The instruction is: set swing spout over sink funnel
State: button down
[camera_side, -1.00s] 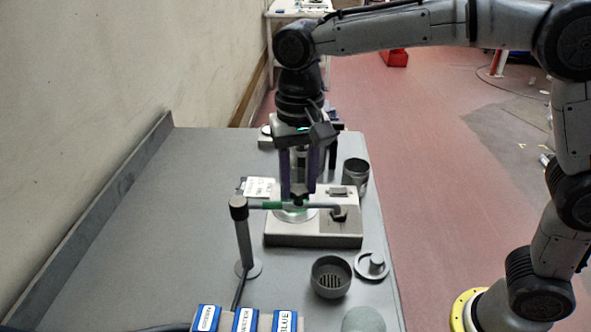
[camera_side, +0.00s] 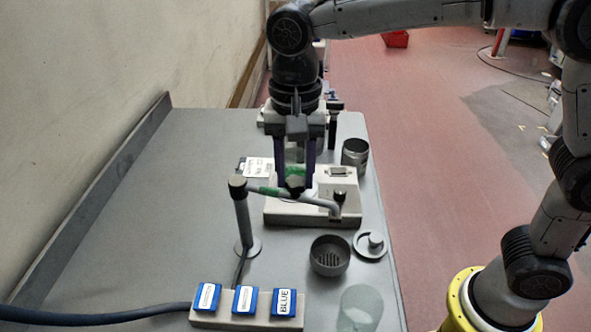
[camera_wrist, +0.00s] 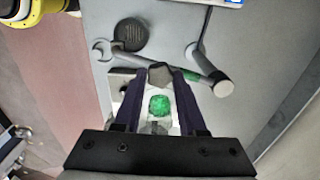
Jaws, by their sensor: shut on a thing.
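The swing spout (camera_side: 315,200) is a thin grey tube with a green band, reaching sideways from the top of an upright post (camera_side: 243,222). It also shows in the wrist view (camera_wrist: 208,69). My gripper (camera_side: 295,188) is shut on the spout partway along, with a dark faceted piece between the fingertips in the wrist view (camera_wrist: 160,76). The sink funnel (camera_side: 330,257) is a dark round bowl with a slotted bottom, on the near side of the spout. The spout's outlet end is behind the bowl in the side view. A green thing (camera_wrist: 160,105) shows between the fingers; its attachment is unclear.
A pale box-shaped device (camera_side: 345,190) stands under and behind the spout. A grey round lid-like piece (camera_side: 371,245) lies right of the funnel, and a metal cup (camera_side: 355,153) stands farther back. Blue labelled blocks (camera_side: 244,299) sit in front. The left tabletop is clear.

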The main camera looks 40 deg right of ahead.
jog(key=shift+c, duration=2.3)
grip_release()
notch_tip(320, 180, up, 14)
jog(key=shift+f, duration=0.1)
